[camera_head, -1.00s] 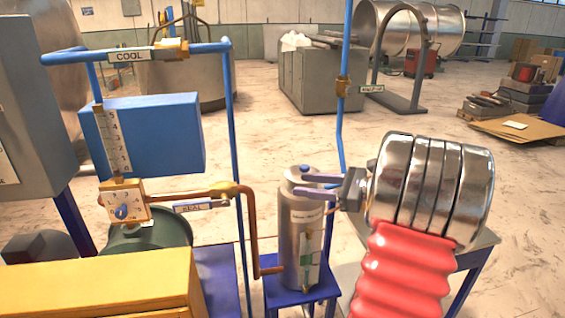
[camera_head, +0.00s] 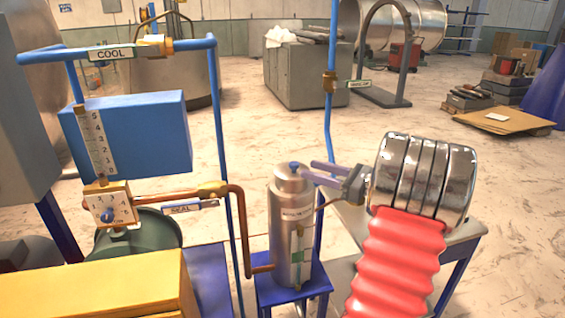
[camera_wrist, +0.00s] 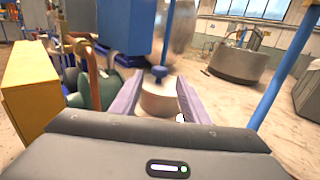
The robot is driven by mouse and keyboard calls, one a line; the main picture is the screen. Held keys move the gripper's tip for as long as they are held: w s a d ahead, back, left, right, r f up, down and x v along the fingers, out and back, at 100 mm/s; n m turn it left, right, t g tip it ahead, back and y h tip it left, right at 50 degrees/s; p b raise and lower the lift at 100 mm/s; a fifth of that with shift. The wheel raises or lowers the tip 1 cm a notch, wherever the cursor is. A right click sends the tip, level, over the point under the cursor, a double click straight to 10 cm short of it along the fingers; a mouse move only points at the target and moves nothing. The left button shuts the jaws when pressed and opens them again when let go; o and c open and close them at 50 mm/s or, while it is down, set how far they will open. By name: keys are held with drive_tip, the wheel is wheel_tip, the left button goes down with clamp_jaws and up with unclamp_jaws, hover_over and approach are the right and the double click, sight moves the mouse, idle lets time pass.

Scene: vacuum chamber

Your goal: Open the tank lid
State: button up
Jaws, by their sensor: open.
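The tank is a grey metal cylinder (camera_head: 283,225) standing upright on a blue stand. Its rounded lid (camera_head: 288,182) is seated on top and carries a small blue knob (camera_head: 294,165). My gripper (camera_head: 311,172) is open at the right side of the lid, its two purple fingers slanting up and left toward the knob. In the wrist view my gripper (camera_wrist: 156,96) has the pale lid (camera_wrist: 158,99) showing between its fingers. The blue knob (camera_wrist: 159,72) stands between and just beyond the fingertips there. I cannot tell whether the fingers touch the lid.
A blue vertical pipe (camera_head: 331,110) rises behind the tank. A copper pipe (camera_head: 243,232) runs down to the tank's left. A blue box (camera_head: 135,132), a dial valve (camera_head: 108,205) and a yellow box (camera_head: 110,285) stand left. A grey table (camera_head: 440,240) is on the right.

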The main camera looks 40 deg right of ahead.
sight(283, 169)
drive_tip(key=x, duration=1.1)
drive_tip(key=shift+c, duration=0.5)
clamp_jaws()
